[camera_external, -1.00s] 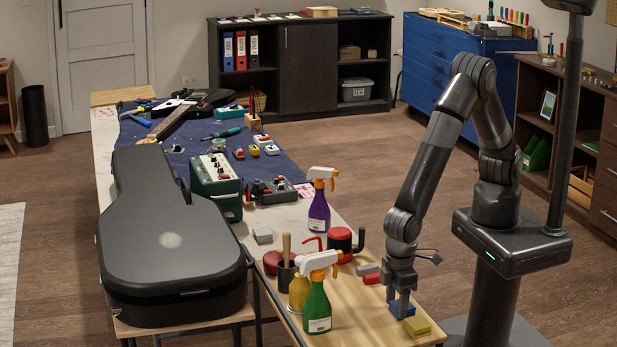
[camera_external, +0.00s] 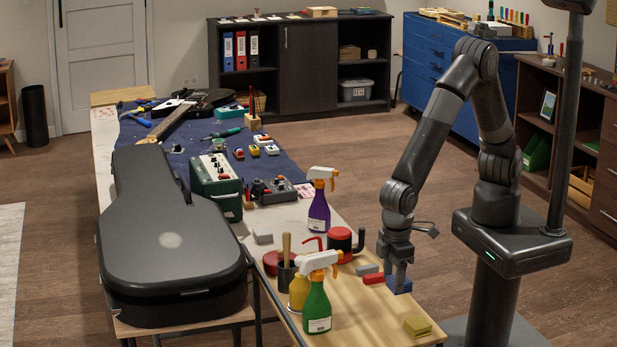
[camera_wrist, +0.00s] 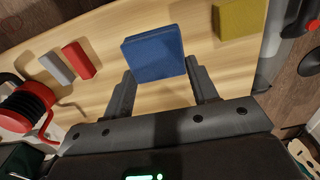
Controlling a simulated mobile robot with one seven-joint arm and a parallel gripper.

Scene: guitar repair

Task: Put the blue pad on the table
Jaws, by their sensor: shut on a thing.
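The blue pad (camera_external: 402,287) is between the fingers of my gripper (camera_external: 395,280), which is shut on it. In the wrist view the blue pad (camera_wrist: 154,53) shows its flat square face, gripped at its sides between the two fingertips (camera_wrist: 163,80). It appears to be held a little above the light wooden table (camera_external: 372,320); the exact gap is hard to tell. The table also fills much of the wrist view (camera_wrist: 110,25).
A yellow pad (camera_external: 417,327) lies near the table's right front edge. A red block (camera_external: 374,278) and a grey block (camera_external: 367,268) lie left of my gripper. A green spray bottle (camera_external: 317,308) and a red-and-black item (camera_external: 340,240) stand farther left. Table between is clear.

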